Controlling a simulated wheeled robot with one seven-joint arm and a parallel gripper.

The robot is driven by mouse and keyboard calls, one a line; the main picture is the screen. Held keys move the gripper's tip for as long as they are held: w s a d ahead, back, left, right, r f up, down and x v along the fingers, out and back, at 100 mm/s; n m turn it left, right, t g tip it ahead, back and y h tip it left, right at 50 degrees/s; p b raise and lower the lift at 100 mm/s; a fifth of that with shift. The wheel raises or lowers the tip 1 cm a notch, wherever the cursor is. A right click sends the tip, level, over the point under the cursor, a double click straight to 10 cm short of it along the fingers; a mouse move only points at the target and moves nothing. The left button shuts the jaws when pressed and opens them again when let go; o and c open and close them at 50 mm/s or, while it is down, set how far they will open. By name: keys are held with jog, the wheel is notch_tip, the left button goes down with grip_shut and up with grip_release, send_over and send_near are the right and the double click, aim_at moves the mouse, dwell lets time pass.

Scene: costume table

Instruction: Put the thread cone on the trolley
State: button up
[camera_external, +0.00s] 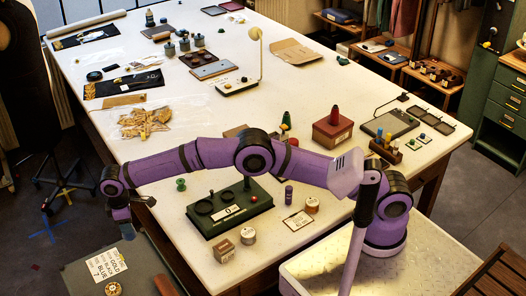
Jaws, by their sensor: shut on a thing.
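My gripper (124,221) is at the left, beyond the table's left edge, pointing down over the back part of the grey-green trolley top (148,255). It is shut on a small blue thing, which looks like the thread cone (128,233). The cone is mostly hidden by the fingers, and I cannot tell whether its lower end touches the trolley. On the trolley lie a white card (106,264) with printed words and a small round gold thing (113,288).
The white table (150,185) lies right of my gripper, with a green stand (230,208) near its front. A dark dress form (35,70) and a wheeled stand (50,195) are behind the trolley.

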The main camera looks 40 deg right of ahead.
notch_tip(320, 180, down, 20)
jog(key=shift+r, duration=0.25)
dwell(0.3)
jog(key=shift+f, duration=0.1)
jog(key=o, duration=0.9)
jog(key=shift+o, duration=0.2)
notch_tip(320, 180, up, 12)
